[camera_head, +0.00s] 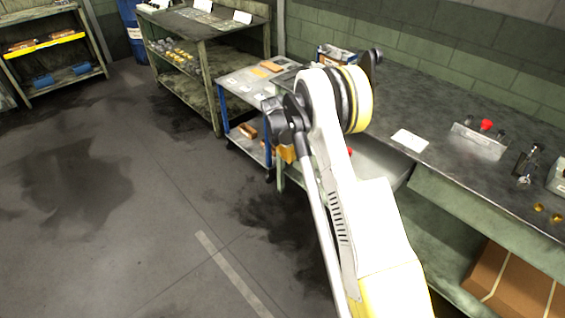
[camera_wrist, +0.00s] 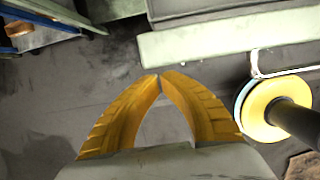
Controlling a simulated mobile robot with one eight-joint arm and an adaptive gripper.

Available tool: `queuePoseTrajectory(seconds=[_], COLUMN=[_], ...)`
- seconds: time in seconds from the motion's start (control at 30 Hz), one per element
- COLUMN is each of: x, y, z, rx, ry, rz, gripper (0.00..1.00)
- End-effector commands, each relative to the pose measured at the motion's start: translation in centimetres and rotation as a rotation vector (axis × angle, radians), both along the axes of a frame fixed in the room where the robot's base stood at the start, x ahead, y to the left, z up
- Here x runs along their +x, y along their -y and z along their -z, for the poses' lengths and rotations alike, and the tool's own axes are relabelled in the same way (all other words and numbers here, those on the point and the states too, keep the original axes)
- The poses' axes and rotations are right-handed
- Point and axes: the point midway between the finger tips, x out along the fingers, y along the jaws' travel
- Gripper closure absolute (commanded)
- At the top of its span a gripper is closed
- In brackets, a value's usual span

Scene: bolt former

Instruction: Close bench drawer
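The bench drawer (camera_head: 378,168) stands pulled out from under the workbench, its pale grey inside showing. My arm hides part of it in the head view. In the wrist view, the pale green drawer front (camera_wrist: 225,40) runs across the upper right, with a light curved handle (camera_wrist: 256,66) on its near side. My gripper (camera_wrist: 160,76) has yellow fingers whose tips meet, with nothing between them. It is over the floor, on the near side of the drawer front and apart from it in the picture. In the head view, my gripper (camera_head: 287,153) is mostly hidden behind my arm.
The workbench (camera_head: 455,110) runs along the right wall, carrying a white sheet (camera_head: 410,140) and a red-button box (camera_head: 480,138). A blue-framed cart (camera_head: 232,88) stands close beyond the drawer. A cardboard box (camera_head: 512,280) sits below the bench. The floor at left is clear.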

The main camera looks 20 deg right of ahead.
Motion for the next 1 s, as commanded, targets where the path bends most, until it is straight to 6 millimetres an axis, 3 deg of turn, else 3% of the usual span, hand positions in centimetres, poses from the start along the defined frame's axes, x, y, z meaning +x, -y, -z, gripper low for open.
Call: queuePoseTrajectory(seconds=[0.57,0.77,1.0], x=[0.4,1.3,3.0], y=[0.9,3.6,8.3], z=[-0.1,-0.1,-0.1], rx=[0.0,0.0,0.0], ry=[0.001,0.002,0.002], rz=[0.0,0.002,0.002], gripper=[1.0,1.0,1.0])
